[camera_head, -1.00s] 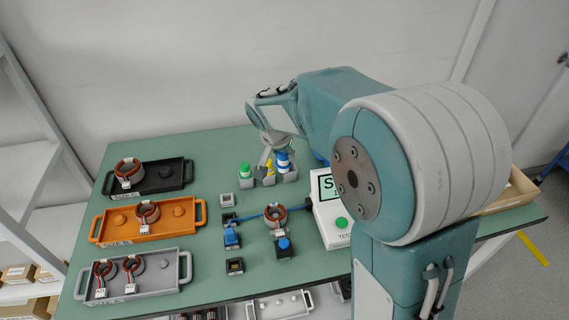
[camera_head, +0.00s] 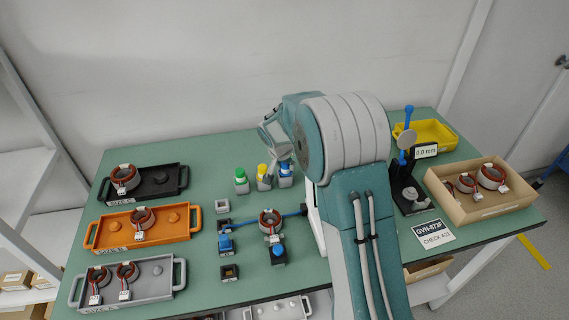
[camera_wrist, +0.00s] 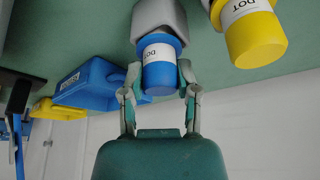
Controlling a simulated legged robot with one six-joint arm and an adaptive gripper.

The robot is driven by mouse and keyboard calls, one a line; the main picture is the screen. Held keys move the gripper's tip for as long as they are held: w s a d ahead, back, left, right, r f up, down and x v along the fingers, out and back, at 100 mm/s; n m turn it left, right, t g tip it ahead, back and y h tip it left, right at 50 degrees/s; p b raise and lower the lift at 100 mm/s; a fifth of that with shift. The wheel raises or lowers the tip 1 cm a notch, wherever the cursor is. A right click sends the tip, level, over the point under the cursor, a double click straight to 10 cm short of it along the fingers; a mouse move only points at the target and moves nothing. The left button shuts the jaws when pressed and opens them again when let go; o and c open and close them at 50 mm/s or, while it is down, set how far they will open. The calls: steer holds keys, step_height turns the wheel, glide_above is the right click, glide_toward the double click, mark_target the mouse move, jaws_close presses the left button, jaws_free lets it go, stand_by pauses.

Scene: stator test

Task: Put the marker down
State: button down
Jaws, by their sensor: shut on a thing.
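The blue marker (camera_head: 285,171), with a white DOT label, stands in its grey holder (camera_head: 285,182) at the back of the green table. In the wrist view the blue marker (camera_wrist: 160,72) sits between the fingers of my gripper (camera_wrist: 160,88), with its labelled collar against the grey holder (camera_wrist: 158,18). My gripper is shut on the blue marker. In the head view my wrist partly covers the space above it. The exact depth of the marker in the holder cannot be told.
A yellow marker (camera_head: 262,170) and a green marker (camera_head: 240,175) stand in holders just left. Black (camera_head: 170,177), orange (camera_head: 195,222) and grey (camera_head: 178,273) trays lie farther left. A cardboard box (camera_head: 490,210) and yellow bin (camera_head: 440,132) are at right.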

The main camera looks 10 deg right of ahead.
steer(key=shift+d+r, duration=0.15)
steer(key=shift+c, duration=1.8)
jaws_free()
steer(key=shift+a, duration=0.45)
steer(key=shift+d+r, duration=0.15)
steer(key=shift+r, duration=0.05)
steer(key=s+r+n, duration=0.1)
steer(key=s+r, duration=0.5)
steer(key=r, duration=0.3)
steer(key=s+r+n, duration=0.1)
steer(key=s+r, duration=0.5)
steer(key=r, duration=0.2)
steer(key=s+r+n+t+y, duration=0.2)
steer(key=s+n, duration=0.2)
steer(key=s, duration=2)
steer(key=shift+s+r+n, duration=0.2)
steer(key=shift+s+n, duration=0.05)
steer(key=shift+n, duration=0.15)
